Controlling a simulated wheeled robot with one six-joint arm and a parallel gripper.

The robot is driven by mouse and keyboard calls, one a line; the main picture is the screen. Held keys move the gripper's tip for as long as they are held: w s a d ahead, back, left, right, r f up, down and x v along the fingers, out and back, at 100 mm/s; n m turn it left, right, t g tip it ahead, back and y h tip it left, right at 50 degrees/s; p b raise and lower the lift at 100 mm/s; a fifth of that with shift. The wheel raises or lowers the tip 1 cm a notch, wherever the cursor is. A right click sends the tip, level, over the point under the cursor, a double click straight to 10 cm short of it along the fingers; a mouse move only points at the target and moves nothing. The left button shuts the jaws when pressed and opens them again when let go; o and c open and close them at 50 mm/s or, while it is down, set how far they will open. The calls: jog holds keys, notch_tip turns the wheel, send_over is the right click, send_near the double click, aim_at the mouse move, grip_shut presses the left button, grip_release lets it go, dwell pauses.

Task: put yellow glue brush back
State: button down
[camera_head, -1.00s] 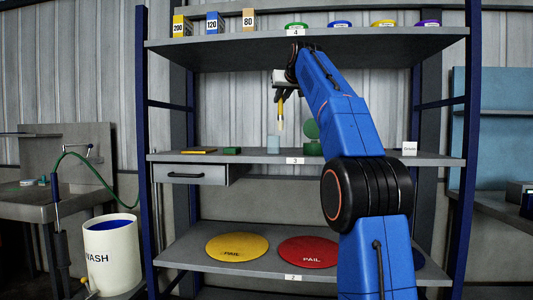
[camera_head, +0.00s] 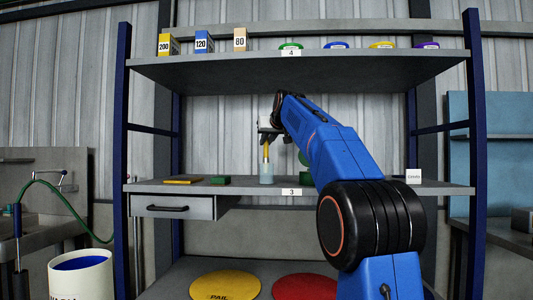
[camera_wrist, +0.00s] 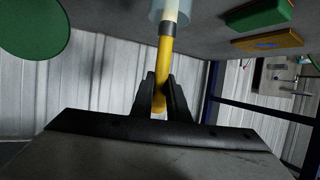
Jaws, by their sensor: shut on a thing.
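The yellow glue brush (camera_head: 266,152) hangs upright from my gripper (camera_head: 267,134), bristle end down, above shelf 3 (camera_head: 350,188). In the wrist view my gripper (camera_wrist: 161,92) is shut on its yellow handle (camera_wrist: 165,62), with a dark ferrule beyond. A pale translucent cup (camera_head: 266,175) stands on shelf 3 directly under the gripper. The brush's lower end is within the cup's outline in both views and appears to be inside it; the cup also shows in the wrist view (camera_wrist: 158,14).
A green round thing (camera_head: 305,159) stands right of the cup, partly behind my arm. A green block (camera_head: 221,181) and a flat yellow piece (camera_head: 183,181) lie to the left. Shelf 4 (camera_head: 350,66) is overhead. A white box (camera_head: 413,176) stands at the right.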

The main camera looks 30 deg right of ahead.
aim_at(267, 150)
jog(key=shift+f, duration=2.05)
jog(key=c, duration=1.7)
grip_release()
jog(key=v, duration=1.2)
jog(key=shift+r, duration=0.1)
